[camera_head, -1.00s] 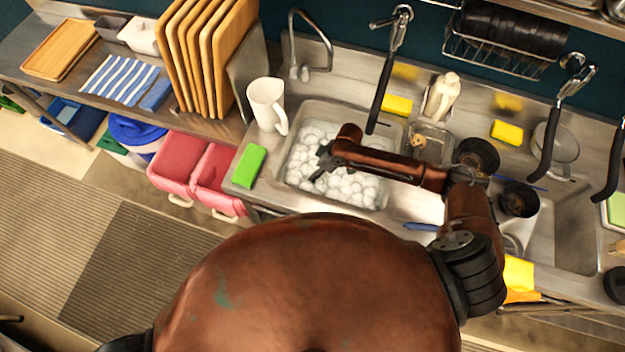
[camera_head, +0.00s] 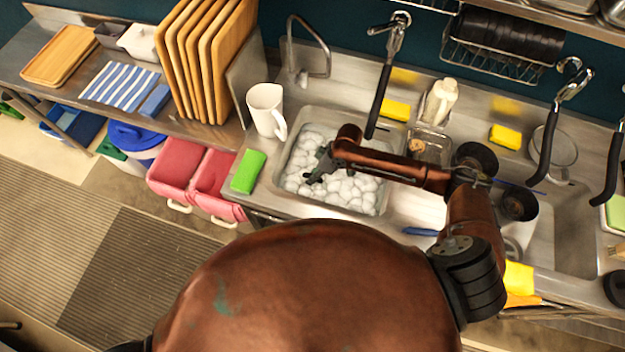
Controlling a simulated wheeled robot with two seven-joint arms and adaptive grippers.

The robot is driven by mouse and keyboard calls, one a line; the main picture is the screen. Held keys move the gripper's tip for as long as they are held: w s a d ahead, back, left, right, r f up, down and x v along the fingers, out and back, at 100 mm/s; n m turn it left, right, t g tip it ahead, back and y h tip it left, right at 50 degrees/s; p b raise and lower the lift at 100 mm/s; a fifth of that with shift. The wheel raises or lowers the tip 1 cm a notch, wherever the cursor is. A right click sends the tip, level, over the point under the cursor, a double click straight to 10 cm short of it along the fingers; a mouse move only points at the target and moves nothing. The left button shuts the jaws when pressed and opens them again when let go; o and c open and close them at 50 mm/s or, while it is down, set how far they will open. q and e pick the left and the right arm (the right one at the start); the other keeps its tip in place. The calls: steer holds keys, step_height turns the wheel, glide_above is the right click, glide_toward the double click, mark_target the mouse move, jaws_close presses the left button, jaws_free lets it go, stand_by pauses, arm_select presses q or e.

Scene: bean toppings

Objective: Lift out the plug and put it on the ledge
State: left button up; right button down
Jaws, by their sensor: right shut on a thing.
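The left sink basin (camera_head: 374,208) is full of white foam (camera_head: 345,192). My right gripper (camera_head: 312,178) reaches over the left part of this basin, its dark fingers down at the foam. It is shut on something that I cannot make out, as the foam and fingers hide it. The plug is not clearly visible. The steel ledge (camera_head: 350,98) runs behind the basin, below the wall. My left gripper is not in view.
A white pitcher (camera_head: 265,108) and a green sponge (camera_head: 248,170) stand left of the basin. A black spray hose (camera_head: 378,102) hangs behind it. Yellow sponges (camera_head: 396,110), a bottle (camera_head: 440,101) and dark cups (camera_head: 475,158) crowd the right. Ledge space behind the basin's left is free.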

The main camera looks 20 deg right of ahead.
step_height(320, 180, up, 8)
steer(key=shift+r+p, duration=0.1)
steer(key=shift+p, duration=0.4)
step_height(320, 180, up, 7)
steer(key=p, duration=0.7)
steer(key=shift+r+p, duration=0.15)
steer(key=shift+p, duration=0.25)
step_height(320, 180, up, 9)
steer(key=p, duration=0.9)
steer(key=shift+f, duration=0.2)
